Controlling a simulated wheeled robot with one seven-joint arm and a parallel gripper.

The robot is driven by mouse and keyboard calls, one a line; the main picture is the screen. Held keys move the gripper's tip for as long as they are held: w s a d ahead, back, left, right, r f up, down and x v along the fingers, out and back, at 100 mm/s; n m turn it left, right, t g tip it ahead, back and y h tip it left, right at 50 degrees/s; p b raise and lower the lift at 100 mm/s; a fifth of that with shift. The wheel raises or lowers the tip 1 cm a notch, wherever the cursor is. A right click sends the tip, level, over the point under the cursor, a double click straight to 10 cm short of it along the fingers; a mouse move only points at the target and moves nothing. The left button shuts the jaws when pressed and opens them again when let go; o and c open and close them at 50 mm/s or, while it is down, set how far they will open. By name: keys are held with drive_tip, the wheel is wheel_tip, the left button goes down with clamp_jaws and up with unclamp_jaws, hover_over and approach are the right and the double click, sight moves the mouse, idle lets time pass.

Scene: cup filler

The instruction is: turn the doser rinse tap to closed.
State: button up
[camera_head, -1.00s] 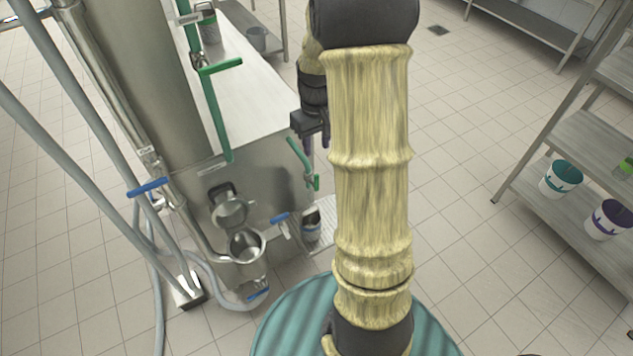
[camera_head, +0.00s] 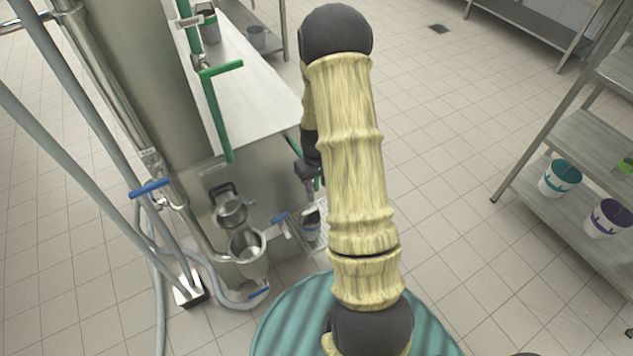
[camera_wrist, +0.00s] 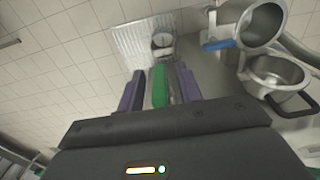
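A tap with a green lever stands at the near corner of the steel machine; its green handle (camera_wrist: 160,86) shows in the wrist view. In the head view only bits of this lever (camera_head: 291,143) show, the rest hidden by my arm and gripper. My gripper (camera_wrist: 160,72) is open, with one dark finger on each side of the green handle and a visible gap on both sides. In the head view my gripper (camera_head: 307,172) is partly covered by my arm. I cannot read a label naming the doser rinse tap.
Another blue lever (camera_head: 150,188) and a long green lever (camera_head: 221,68) are further left. A cup (camera_head: 311,224) stands on a grate below my gripper. Shelves with tubs stand right; the floor between is clear.

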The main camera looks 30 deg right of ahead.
drive_tip(key=shift+f, duration=0.2)
drive_tip(key=shift+c, duration=0.2)
clamp_jaws()
